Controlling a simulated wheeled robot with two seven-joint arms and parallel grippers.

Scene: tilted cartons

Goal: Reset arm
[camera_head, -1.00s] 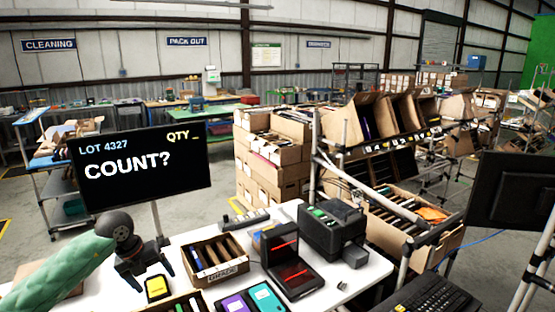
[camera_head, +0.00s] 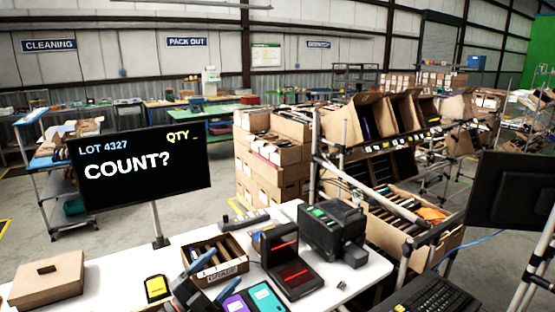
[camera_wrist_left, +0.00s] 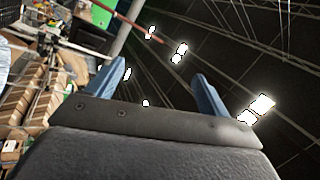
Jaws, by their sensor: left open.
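My left gripper (camera_head: 217,273) shows at the bottom of the head view, in front of the small divided carton (camera_head: 228,272) on the white table. Its two blue fingers stand apart, pointing up and to the right, with nothing between them. In the left wrist view the fingers of the gripper (camera_wrist_left: 153,75) are also spread and empty, with the dark ceiling and its lamps behind them. My right gripper is not in view.
On the white table (camera_head: 110,291) are a closed cardboard box (camera_head: 47,279), a yellow device (camera_head: 157,288), a teal device (camera_head: 265,297), a black scanner-like stand (camera_head: 290,270) and a black printer-like machine (camera_head: 333,235). A screen (camera_head: 140,168) reading "COUNT?" stands at the back left.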

